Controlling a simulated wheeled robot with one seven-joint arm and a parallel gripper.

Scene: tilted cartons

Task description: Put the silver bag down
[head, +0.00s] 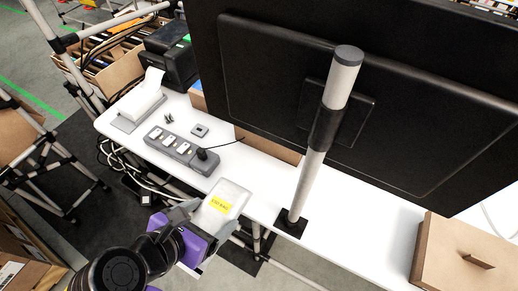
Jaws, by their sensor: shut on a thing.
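The silver bag (231,193) is a pale grey pouch with a yellow label, seen in the head view at the lower middle. My gripper (204,214) is shut on its lower left end. The bag overlaps the front edge of the white table (262,178) in the picture. I cannot tell whether it touches the tabletop or is held above it. The purple body of my gripper hides part of the gripper's far side and the bag's lower end.
A grey power strip (180,148) with a black plug lies left of the bag. A monitor (400,90) on a metal pole (318,150) stands behind. White tabletop is clear between the strip and the pole. Cables hang at left.

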